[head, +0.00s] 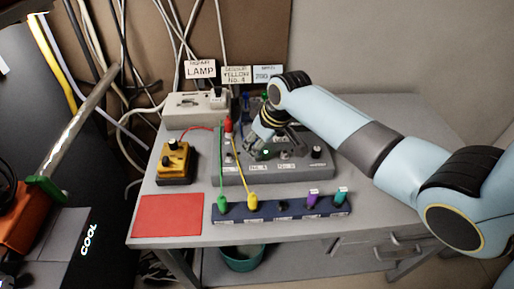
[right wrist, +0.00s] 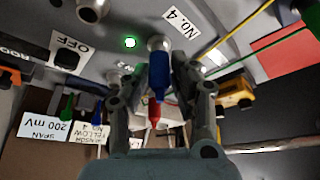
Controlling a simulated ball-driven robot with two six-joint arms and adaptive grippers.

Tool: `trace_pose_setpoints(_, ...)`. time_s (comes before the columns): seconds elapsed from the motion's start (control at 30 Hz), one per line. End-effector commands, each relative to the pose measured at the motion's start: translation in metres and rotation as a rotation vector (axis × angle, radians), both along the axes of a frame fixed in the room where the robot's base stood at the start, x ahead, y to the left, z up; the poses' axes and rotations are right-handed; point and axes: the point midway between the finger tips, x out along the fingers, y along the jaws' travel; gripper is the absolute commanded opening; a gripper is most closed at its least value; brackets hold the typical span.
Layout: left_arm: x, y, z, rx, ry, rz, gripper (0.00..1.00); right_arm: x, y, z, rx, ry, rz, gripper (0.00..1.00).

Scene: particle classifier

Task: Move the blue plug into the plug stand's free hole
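The blue plug (right wrist: 158,75) is upright between the fingers of my right gripper (right wrist: 160,62) in the right wrist view, near a silver socket on the grey panel. The fingertips are very close on both sides; whether they press on it is unclear. In the head view my right gripper (head: 262,140) is over the grey device and hides the blue plug. The plug stand (head: 268,217) is a dark blue bar at the front of the table. It holds green, yellow, purple and teal plugs, with a free hole (head: 282,206) in the middle. My left gripper is not in view.
A red plug (head: 228,126) stands on the grey device (head: 300,172), with green and yellow cables close by. A yellow box (head: 176,163) and a red mat (head: 167,215) are at the left. A lamp unit (head: 195,107) stands behind. Table space right of the stand is clear.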

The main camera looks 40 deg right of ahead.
Motion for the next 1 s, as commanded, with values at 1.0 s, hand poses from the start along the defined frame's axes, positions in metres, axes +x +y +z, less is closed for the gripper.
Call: trace_pose_setpoints(1.0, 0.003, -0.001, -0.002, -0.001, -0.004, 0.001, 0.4, -0.04, -0.038, 0.072, -0.009, 0.0, 0.003, 0.0)
